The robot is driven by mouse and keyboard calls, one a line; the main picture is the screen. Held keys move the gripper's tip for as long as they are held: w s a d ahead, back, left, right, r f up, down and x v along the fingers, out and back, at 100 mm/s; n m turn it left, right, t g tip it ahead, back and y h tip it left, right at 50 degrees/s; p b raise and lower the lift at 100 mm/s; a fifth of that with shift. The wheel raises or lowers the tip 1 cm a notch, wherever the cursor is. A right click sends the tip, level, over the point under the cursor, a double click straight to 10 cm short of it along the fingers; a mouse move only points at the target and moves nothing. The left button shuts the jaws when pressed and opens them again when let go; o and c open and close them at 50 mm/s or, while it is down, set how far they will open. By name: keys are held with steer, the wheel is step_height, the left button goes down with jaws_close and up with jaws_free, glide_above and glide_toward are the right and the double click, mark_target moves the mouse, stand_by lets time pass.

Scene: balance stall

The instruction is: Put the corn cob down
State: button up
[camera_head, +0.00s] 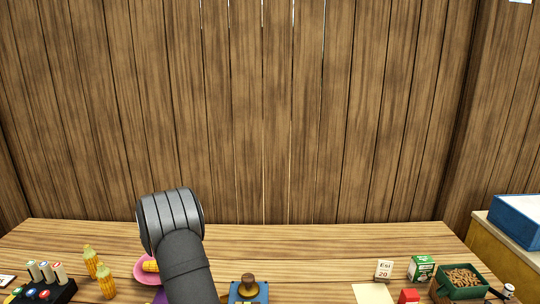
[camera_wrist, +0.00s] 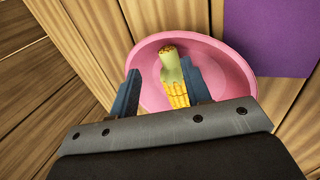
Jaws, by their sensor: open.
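A corn cob (camera_wrist: 177,92), yellow with a pale green husk end, lies in a pink dish (camera_wrist: 233,76) in the wrist view. My gripper (camera_wrist: 159,67) is open, with its two blue-grey fingers over the dish. The cob shows between the fingers, closer to the right one; whether that finger touches it I cannot tell.
Two more corn cobs (camera_head: 92,262) stand left of the dish, beside a black holder (camera_head: 62,290) with several coloured pieces. A purple mat (camera_wrist: 270,38) lies beside the dish. A blue device (camera_head: 262,293) with a brown knob and a green crate (camera_head: 441,287) stand to the right.

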steer(key=shift+f, duration=0.55)
step_height(320, 180, up, 7)
step_height(320, 180, down, 8)
steer(key=shift+f, duration=0.1)
step_height(320, 180, up, 9)
steer(key=s+r+n+t+h, duration=0.4)
steer(key=s+n+t, duration=0.3)
steer(key=s+n, duration=0.5)
steer(key=s+a+r+n+t+y, duration=0.3)
steer(key=s+a+n+t+y, duration=0.2)
steer(key=s+a+n+y, duration=0.4)
steer(key=shift+s+a+t, duration=0.4)
steer(key=shift+s+a, duration=1.85)
steer(key=shift+s, duration=0.7)
